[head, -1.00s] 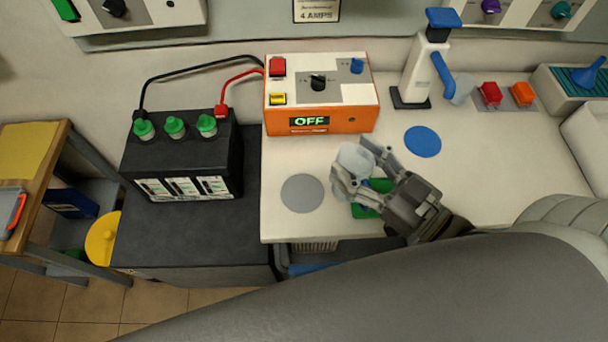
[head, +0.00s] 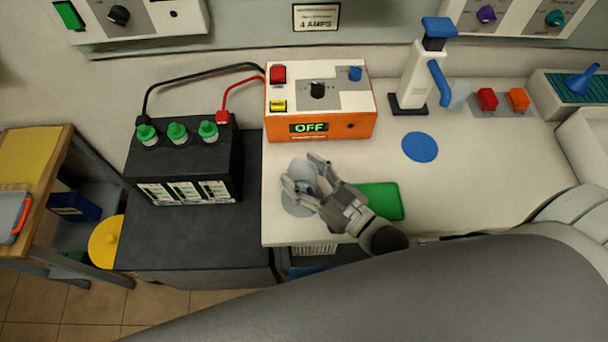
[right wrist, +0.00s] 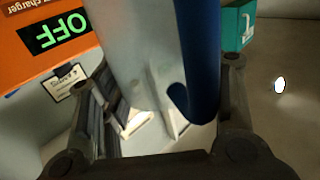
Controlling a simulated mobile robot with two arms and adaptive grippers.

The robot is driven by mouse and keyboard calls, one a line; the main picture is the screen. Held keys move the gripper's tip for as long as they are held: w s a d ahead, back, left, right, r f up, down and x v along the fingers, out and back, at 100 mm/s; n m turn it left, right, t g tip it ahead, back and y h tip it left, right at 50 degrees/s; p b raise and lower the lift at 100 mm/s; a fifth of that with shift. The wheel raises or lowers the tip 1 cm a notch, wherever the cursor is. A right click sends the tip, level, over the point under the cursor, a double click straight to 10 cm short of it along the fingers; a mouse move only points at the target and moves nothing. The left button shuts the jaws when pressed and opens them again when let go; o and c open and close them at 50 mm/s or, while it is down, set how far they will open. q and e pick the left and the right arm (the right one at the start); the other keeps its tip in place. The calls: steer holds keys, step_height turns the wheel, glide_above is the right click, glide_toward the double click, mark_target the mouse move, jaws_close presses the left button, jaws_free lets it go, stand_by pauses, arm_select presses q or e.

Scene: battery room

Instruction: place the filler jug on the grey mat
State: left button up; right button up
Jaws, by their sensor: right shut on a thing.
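The filler jug (head: 301,171), pale grey, is between the fingers of my right gripper (head: 305,176). In the right wrist view its pale body and blue handle (right wrist: 198,60) fill the middle between the fingers. My right gripper is shut on it. The round grey mat (head: 291,207) lies on the pale worktop left of the green mat. The jug and fingers are over the mat and hide much of it. I cannot tell whether the jug's base touches it. My left gripper is not in view.
The orange charger (head: 320,122), reading OFF, stands just behind the jug. A black battery (head: 185,165) is to the left. The green mat (head: 384,201) and blue round mat (head: 420,147) are bare. A white device with a blue handle (head: 415,75) stands behind them.

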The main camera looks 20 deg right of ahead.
steer(key=shift+f, duration=0.65)
steer(key=shift+f, duration=0.15)
steer(key=o, duration=1.5)
steer(key=shift+c, duration=0.2)
steer(key=b+v, duration=0.2)
steer(key=v, duration=1)
steer(key=shift+b, duration=0.35)
